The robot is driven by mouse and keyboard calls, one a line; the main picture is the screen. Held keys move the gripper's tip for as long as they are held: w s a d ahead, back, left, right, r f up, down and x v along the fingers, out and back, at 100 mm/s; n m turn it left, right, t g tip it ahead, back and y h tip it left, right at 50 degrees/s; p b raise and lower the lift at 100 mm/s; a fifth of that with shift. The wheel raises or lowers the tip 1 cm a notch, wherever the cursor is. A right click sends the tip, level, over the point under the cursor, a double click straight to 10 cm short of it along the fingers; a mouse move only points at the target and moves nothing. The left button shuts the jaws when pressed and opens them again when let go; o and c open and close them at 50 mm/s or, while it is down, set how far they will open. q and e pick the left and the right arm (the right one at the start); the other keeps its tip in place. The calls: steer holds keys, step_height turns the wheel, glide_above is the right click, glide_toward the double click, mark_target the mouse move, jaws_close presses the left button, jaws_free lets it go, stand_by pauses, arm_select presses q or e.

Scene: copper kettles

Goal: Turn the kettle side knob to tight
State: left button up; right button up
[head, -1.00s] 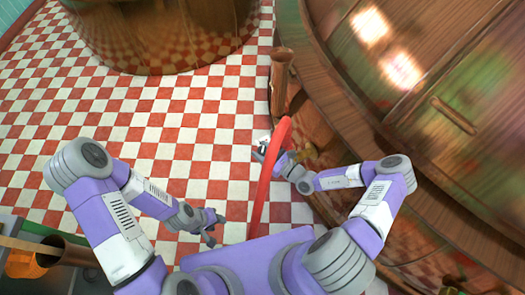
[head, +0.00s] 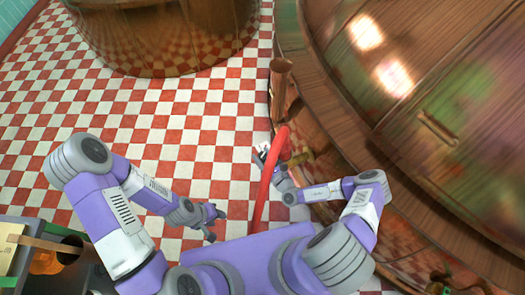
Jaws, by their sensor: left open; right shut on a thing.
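A large copper kettle (head: 400,110) fills the right side of the head view. A copper pipe (head: 281,88) stands at its left side, with a small brass fitting (head: 301,158) below it. A long curved red bar (head: 264,195) runs down from there towards my body. My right gripper (head: 266,152) is at the bar's upper part and appears shut on it; the bar hides part of the fingers. I cannot clearly make out which part is the side knob. My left gripper (head: 217,224) is open and empty above the floor, left of the bar.
Another round copper vessel (head: 160,35) stands at the top left. A counter with a dark container (head: 62,252) is at the lower left. The red and white checked floor (head: 150,125) between them is clear.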

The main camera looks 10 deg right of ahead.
mark_target(263, 162)
steer(key=m+h+p, duration=0.1)
steer(key=h, duration=0.1)
steer(key=m+h+p, duration=0.1)
steer(key=h+p, duration=0.1)
steer(key=shift+a+r+m+t, duration=0.1)
steer(key=shift+r+m+t, duration=0.1)
steer(key=shift+m+t, duration=0.15)
steer(key=shift+f+m+h+p, duration=0.2)
steer(key=shift+m+h+p, duration=0.4)
steer(key=shift+h, duration=0.5)
steer(key=shift+f+m+h+b, duration=0.1)
steer(key=shift+m+h+b, duration=0.25)
steer(key=shift+m+h, duration=0.45)
arm_select(q)
steer(key=shift+r+b, duration=0.4)
steer(key=shift+r, duration=1.5)
arm_select(e)
steer(key=shift+m+h, duration=0.45)
steer(key=shift+h, duration=0.65)
steer(key=o, duration=1)
steer(key=shift+c, duration=0.2)
arm_select(q)
steer(key=shift+f, duration=0.1)
arm_select(e)
steer(key=v, duration=0.7)
steer(key=shift+s, duration=0.3)
